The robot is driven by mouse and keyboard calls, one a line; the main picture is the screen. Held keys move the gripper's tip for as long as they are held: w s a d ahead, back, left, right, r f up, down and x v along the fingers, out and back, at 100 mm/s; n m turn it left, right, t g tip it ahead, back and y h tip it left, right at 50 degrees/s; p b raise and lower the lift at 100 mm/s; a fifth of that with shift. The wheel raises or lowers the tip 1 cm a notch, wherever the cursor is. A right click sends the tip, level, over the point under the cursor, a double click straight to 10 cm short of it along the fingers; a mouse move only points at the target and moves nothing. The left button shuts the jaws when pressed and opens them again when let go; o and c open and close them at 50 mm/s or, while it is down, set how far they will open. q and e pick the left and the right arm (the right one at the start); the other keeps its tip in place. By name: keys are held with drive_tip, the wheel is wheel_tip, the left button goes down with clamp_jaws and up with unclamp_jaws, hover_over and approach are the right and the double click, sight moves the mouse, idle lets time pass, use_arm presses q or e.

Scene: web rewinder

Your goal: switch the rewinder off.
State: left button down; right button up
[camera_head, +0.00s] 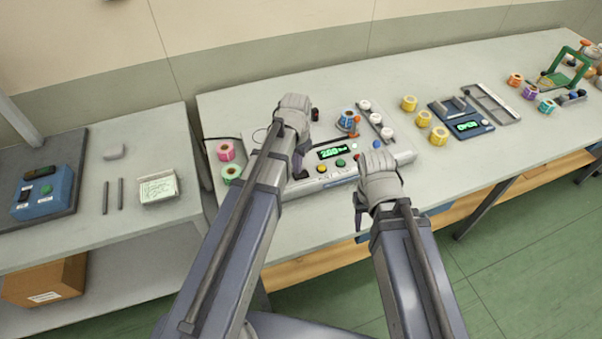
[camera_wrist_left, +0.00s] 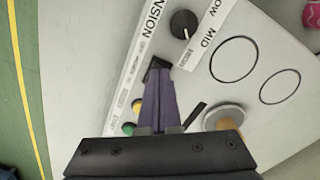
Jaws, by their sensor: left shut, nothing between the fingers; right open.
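The rewinder (camera_head: 318,184) is a light grey machine on the bench, with a lit green display (camera_head: 330,152) and coloured buttons (camera_head: 340,163) on its front. My left gripper (camera_head: 293,113) is over its left part; its fingertips are hidden in the head view. In the left wrist view, its shut, empty purple fingers (camera_wrist_left: 159,85) point at a small black switch-like part (camera_wrist_left: 157,64) on the panel. They overlap its edge; I cannot tell if they touch. A black knob (camera_wrist_left: 184,24) lies beyond it. My right gripper (camera_head: 377,168) is open and empty, at the machine's right front.
Pink (camera_head: 225,150) and green (camera_head: 231,173) rolls lie left of the machine. A blue roll (camera_head: 347,119) and a row of white-topped posts (camera_head: 376,119) stand behind. Yellow rolls (camera_head: 439,136) lie to the right. A lower table (camera_head: 80,236) stands at left.

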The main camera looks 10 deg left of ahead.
use_arm(q)
drive_tip(key=shift+f+b, duration=0.65)
drive_tip(key=shift+f, duration=0.05)
drive_tip(key=shift+r, duration=0.15)
wheel_tip(320, 180, up, 7)
drive_tip(key=p, duration=0.7)
idle(0.5)
drive_tip(key=shift+s+d, duration=0.1)
drive_tip(key=s+d+n+y, duration=0.1)
drive_tip(key=s+d, duration=0.9)
drive_tip(key=s, duration=0.4)
drive_tip(key=shift+d, duration=0.15)
